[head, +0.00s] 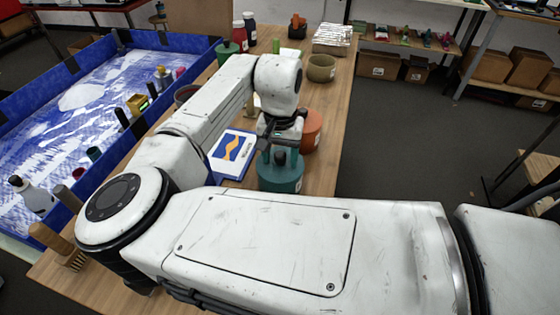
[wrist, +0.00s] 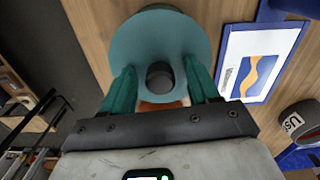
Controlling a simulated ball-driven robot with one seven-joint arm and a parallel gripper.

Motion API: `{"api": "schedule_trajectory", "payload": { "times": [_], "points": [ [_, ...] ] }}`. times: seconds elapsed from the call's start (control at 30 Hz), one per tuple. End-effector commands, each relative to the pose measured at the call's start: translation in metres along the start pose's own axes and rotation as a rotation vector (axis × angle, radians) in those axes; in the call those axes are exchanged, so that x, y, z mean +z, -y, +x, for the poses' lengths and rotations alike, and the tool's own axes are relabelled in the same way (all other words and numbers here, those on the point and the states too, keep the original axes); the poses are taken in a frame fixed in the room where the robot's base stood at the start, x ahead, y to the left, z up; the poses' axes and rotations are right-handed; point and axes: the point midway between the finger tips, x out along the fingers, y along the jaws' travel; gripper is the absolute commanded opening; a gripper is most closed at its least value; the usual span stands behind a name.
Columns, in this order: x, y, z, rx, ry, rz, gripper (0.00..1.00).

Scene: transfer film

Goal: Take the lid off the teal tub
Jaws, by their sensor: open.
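The teal tub (head: 281,178) stands on the wooden table, with its round teal lid on top. In the wrist view the lid (wrist: 135,42) is a flat teal disc with a dark round knob (wrist: 160,77) at its middle. My gripper (head: 279,157) is above the lid, pointing down. In the wrist view its two teal fingers (wrist: 161,80) stand open on either side of the knob, with a visible gap on both sides. The head view also shows the dark knob between the fingers. How high the fingertips are above the lid is hard to tell.
A terracotta tub (head: 313,130) stands close behind the teal tub. A white and blue box with an orange wave (head: 226,168) lies to its left. An olive bowl (head: 321,68) is farther back. A blue-walled tray (head: 108,45) fills the left. The table's right edge is near.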

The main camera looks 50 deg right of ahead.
Motion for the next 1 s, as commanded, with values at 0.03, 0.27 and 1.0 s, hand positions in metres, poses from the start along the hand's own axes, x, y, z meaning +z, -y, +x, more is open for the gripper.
{"api": "schedule_trajectory", "payload": {
  "times": [0.03,0.27,1.0],
  "points": [
    [0.0000,0.0000,-0.0001,0.000,0.000,0.000,0.60],
    [0.0000,0.0001,-0.0004,0.000,0.000,0.000,0.41],
    [-0.0002,0.0002,-0.0029,0.000,0.000,0.000,0.01]
  ]
}}
